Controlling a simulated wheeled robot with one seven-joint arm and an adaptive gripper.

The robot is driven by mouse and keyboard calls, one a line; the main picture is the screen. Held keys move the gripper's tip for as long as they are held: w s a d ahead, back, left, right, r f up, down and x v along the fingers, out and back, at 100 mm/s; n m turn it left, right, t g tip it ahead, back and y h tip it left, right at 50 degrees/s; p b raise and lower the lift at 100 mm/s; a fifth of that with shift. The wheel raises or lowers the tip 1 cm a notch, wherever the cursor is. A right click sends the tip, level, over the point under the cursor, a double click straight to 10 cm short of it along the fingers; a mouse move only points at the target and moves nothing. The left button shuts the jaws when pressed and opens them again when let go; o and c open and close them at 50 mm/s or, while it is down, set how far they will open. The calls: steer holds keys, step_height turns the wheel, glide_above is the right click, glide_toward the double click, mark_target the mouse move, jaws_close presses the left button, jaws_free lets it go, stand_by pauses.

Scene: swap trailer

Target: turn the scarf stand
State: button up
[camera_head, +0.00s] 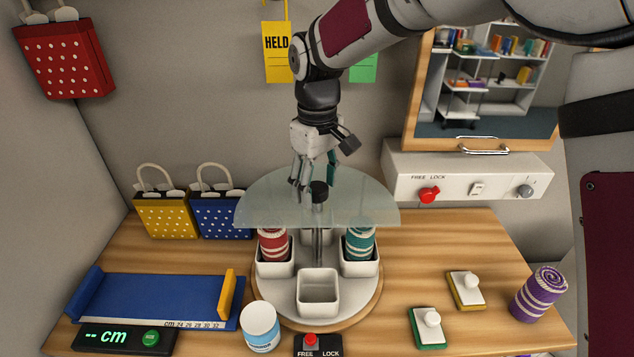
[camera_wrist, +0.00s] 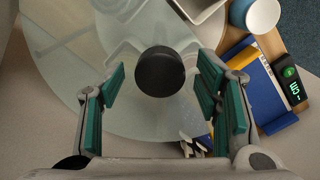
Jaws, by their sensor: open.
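The scarf stand (camera_head: 306,301) is a round grey turntable on a wooden base with several white square cups. A red-striped rolled scarf (camera_head: 273,243) sits in the left cup and a teal-striped one (camera_head: 360,240) in the right cup. The front cup (camera_head: 318,291) is empty. A black knob (camera_head: 319,190) tops the centre post. My gripper (camera_head: 308,182) is open and points down at the knob. In the wrist view the knob (camera_wrist: 160,71) lies between the open teal-padded fingers, apart from both.
A small base box with a red FREE/LOCK knob (camera_head: 311,340) stands in front. A white tub (camera_head: 261,327), blue measuring tray (camera_head: 150,298), purple rolled scarf (camera_head: 540,293) and two lidded blocks surround the stand. A wall panel (camera_head: 460,180) and mirror (camera_head: 485,80) are behind right.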

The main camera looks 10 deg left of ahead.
jaws_close()
steer(key=shift+m, duration=0.6)
steer(key=shift+m+p, duration=0.65)
steer(key=shift+m, duration=1.05)
steer(key=shift+m+p, duration=0.7)
steer(key=shift+m, duration=1.6)
steer(key=shift+m+p, duration=0.8)
steer(key=shift+m, duration=1.6)
steer(key=shift+m+p, duration=0.45)
steer(key=shift+m, duration=1.75)
